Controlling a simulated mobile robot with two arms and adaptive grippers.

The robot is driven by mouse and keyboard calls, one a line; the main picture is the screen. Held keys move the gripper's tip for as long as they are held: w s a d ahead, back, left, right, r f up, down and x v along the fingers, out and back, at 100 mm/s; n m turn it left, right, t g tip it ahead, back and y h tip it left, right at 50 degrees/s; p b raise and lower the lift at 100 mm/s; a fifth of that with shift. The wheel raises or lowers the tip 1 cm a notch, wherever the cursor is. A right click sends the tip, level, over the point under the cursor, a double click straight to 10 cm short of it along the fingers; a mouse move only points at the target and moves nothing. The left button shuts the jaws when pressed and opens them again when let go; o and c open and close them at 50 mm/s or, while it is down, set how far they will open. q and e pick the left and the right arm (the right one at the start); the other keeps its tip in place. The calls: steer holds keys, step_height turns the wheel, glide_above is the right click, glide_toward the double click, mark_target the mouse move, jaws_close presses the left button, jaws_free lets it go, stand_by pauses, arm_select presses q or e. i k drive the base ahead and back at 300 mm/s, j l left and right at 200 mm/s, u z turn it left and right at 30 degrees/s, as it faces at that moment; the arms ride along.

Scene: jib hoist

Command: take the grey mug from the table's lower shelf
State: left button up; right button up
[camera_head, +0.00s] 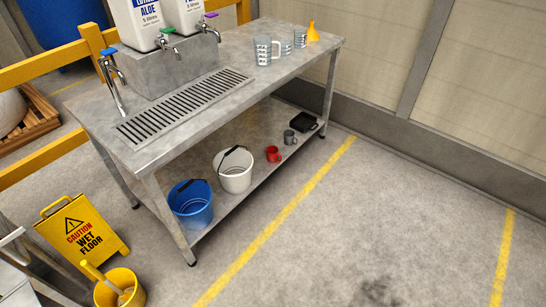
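The grey mug (290,137) stands on the lower shelf (258,150) of the metal table (235,92), towards the right end. A red mug (273,154) stands just to its left, a little apart. Neither of my grippers shows in the head view.
A white bucket (235,172) and a blue bucket (191,205) stand further left on the shelf. A yellow wet floor sign (82,229) and yellow bucket (120,289) stand at the lower left. Measuring jugs (263,50) stand on the tabletop. The floor right of the table is clear.

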mark_target(289, 135)
steer(key=u, duration=0.35)
steer(key=i+l+u, duration=0.3)
steer(key=u, duration=0.15)
steer(key=i+l+u, duration=0.25)
steer(key=l+u, duration=0.25)
